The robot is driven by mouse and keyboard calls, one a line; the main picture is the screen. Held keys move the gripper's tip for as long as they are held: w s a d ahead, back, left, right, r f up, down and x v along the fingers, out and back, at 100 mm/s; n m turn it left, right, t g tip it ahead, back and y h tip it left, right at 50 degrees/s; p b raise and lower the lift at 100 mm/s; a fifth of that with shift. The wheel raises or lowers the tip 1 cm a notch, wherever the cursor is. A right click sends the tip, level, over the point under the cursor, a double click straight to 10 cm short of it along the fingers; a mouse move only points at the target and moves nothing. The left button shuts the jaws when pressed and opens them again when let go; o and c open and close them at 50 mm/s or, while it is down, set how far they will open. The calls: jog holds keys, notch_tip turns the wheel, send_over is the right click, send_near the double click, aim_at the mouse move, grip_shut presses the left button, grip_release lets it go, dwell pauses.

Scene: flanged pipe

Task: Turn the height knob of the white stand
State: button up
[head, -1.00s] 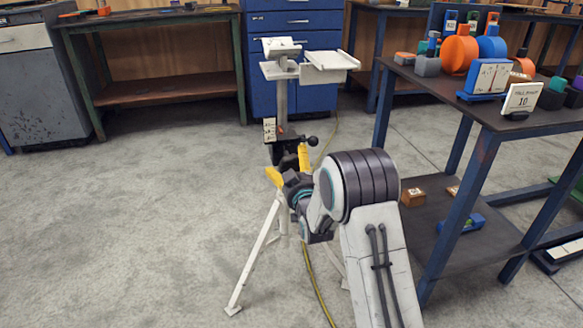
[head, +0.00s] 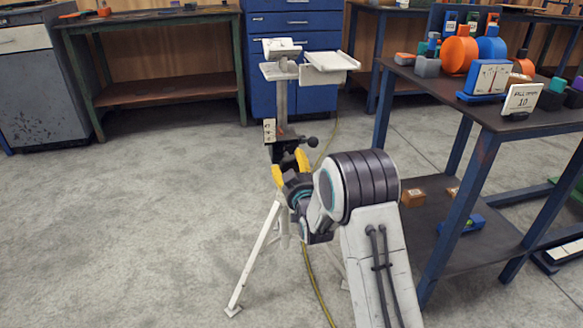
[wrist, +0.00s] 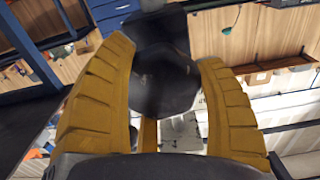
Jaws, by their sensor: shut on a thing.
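The white stand (head: 282,98) rises on splayed legs in the middle of the head view, with a post and a flat top. My gripper (head: 289,163) is at the stand's dark collar, its yellow fingers below and in front of it. In the wrist view, a dark many-sided knob (wrist: 166,82) sits between the two yellow fingers of my gripper (wrist: 165,62), which is shut on it. In the head view my gripper hides the knob. A small lever with a black ball (head: 312,142) sticks out to the right of the collar.
A dark table (head: 440,92) with orange, blue and grey items stands close on the right. A lower shelf (head: 440,250) holds small boxes. A yellow cable (head: 316,285) lies on the floor by the stand. Open floor lies to the left.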

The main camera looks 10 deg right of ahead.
jog(key=shift+f, duration=0.15)
jog(key=m, duration=0.5)
jog(key=shift+m, duration=0.3)
jog(key=m, duration=0.5)
jog(key=shift+a, duration=0.1)
jog(key=m, duration=1)
jog(key=shift+m, duration=0.4)
jog(key=shift+m, duration=0.3)
jog(key=o, duration=1.2)
